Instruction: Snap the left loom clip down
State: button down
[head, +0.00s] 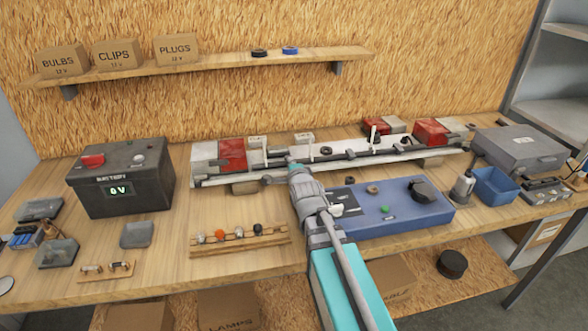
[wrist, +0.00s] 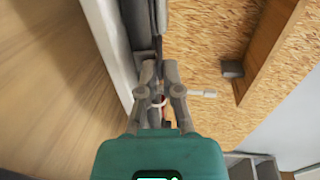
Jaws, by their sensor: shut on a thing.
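My gripper (head: 292,161) is down at the near side of the pale trailer frame (head: 219,179), left of its middle. In the wrist view its two fingertips (wrist: 158,66) are closed together, in line with a dark wire loom (wrist: 158,44). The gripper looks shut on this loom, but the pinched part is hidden. The loom (head: 350,153) runs along the frame to the right. The left loom clip (head: 311,150) shows as a thin white upright piece just right of the gripper. A white strip (wrist: 205,94) beside the fingers may be its raised flap. Another white clip (head: 373,134) stands upright farther right.
A red-and-white lamp (head: 232,154) sits at the frame's left end, another (head: 431,132) towards the right. A battery box (head: 121,178) stands left. A blue mat (head: 380,222) and a wooden rack (head: 240,240) lie in front. A shelf (head: 215,64) hangs behind.

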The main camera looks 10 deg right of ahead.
jog(key=shift+a+f+t+b, duration=0.1)
jog(key=shift+t+b, duration=0.2)
dwell(0.4)
jog(key=c, duration=0.9)
grip_release()
jog(key=shift+o, duration=0.4)
jog(key=shift+s, duration=0.25)
